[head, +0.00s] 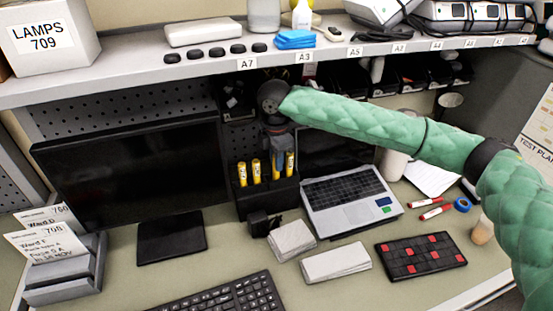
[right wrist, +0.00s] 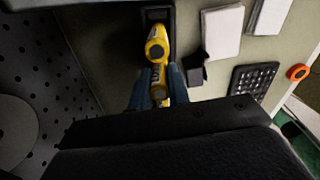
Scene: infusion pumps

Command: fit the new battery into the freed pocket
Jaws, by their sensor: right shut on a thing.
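Several yellow cylinders, which look like batteries (head: 256,171), stand upright in a black rack (head: 268,200) at the back of the desk. My right gripper (head: 279,160) points down at the rack's right part, between the cylinders. In the right wrist view, my right gripper (right wrist: 161,90) has its blue fingers shut on a yellow battery (right wrist: 159,94). Another yellow round end (right wrist: 156,45) shows just beyond it. I cannot tell whether the held battery is inside the rack or just above it. No empty pocket shows clearly; the fingers hide part of the rack. My left gripper is not in view.
An open laptop (head: 351,198) stands close right of the rack. A dark monitor (head: 125,170) is to the left, and a shelf (head: 200,73) overhangs behind. White pads (head: 337,262), a keyboard (head: 225,296) and a black tray with red pieces (head: 420,255) lie in front.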

